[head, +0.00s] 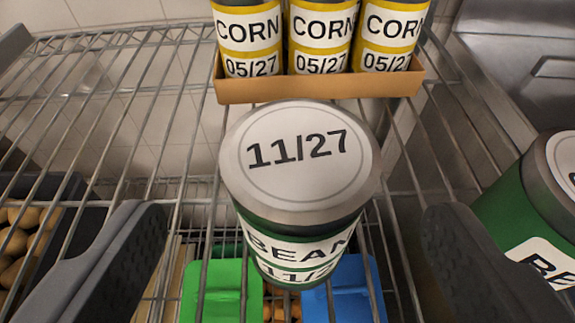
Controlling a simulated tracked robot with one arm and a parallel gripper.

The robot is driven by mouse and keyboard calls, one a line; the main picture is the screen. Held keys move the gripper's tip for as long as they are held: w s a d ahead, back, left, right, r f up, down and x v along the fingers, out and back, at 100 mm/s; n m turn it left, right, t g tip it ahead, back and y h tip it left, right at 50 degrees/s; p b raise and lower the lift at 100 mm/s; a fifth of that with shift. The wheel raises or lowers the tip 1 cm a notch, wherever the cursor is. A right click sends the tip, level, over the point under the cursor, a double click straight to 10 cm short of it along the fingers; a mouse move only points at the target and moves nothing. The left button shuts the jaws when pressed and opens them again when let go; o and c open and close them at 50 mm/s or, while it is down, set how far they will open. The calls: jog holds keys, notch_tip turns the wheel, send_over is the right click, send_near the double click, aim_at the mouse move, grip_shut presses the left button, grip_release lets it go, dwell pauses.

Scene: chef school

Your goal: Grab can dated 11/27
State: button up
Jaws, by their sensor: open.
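A green can with a silver lid marked 11/27 (299,165) stands upright on a wire shelf in the middle of the head view. Its white label reads BEAN, with the lower date line partly cut off by the view angle. My gripper (285,245) is open, with one dark finger at the lower left and one at the lower right. The can is between and slightly beyond the fingers, with a gap on each side; I see no contact.
An orange-brown tray (318,87) holding yellow CORN cans (320,35) dated 05/27 sits behind the can. Another green can (535,210) is close at the right, partly cut off. Green (222,290) and blue (345,290) containers show below the wire shelf (110,110), which is bare at left.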

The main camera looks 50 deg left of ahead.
aim_at(299, 147)
jog(key=shift+r+b+x, duration=0.15)
jog(key=shift+x, duration=1.6)
jog(key=shift+r+b+x, duration=0.1)
jog(key=shift+b+x, duration=0.05)
jog(key=shift+x, duration=1.55)
jog(key=shift+w, duration=0.2)
jog(key=c, duration=1.3)
